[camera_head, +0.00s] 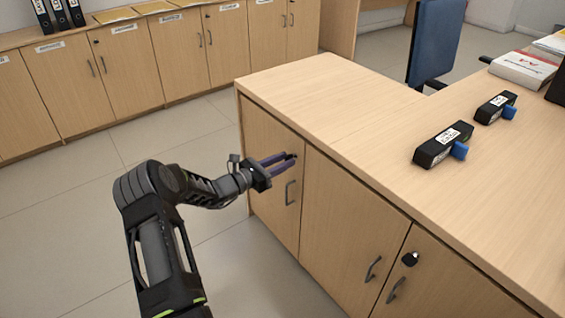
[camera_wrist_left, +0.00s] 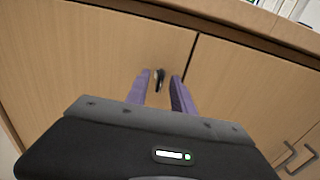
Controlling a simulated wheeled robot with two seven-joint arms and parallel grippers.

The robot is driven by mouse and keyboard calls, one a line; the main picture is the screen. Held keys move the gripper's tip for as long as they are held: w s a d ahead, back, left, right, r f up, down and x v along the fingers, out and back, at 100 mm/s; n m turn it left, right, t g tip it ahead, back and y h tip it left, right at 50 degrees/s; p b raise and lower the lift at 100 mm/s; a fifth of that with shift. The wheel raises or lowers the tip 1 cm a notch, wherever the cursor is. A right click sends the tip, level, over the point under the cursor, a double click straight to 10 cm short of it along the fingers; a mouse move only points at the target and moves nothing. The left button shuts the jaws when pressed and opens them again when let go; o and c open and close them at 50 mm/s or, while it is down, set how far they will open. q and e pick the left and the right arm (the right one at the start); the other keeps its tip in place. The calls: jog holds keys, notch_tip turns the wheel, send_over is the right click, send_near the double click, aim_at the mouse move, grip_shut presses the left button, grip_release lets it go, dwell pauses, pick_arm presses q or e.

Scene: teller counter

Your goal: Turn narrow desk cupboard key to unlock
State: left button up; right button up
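The narrow desk cupboard door (camera_head: 262,135) is the leftmost wooden door at the end of the desk, and it is closed. Its small dark key (camera_wrist_left: 159,79) sits in the lock near the door's upper edge, close to the seam with the neighbouring door. My left gripper (camera_head: 285,160) reaches up to this door. Its two purple fingers are parted, one on each side of the key in the left wrist view (camera_wrist_left: 161,78), with gaps seen beside the key. In the head view the fingers largely hide the key. My right gripper is not in view.
The desk top (camera_head: 310,90) overhangs the doors just above the lock. A door handle (camera_head: 290,192) is below the gripper. Two black stamps (camera_head: 443,145) (camera_head: 495,107) lie on the desk. Floor left of the desk is clear.

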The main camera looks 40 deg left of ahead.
pick_arm(q)
grip_shut()
dwell(0.6)
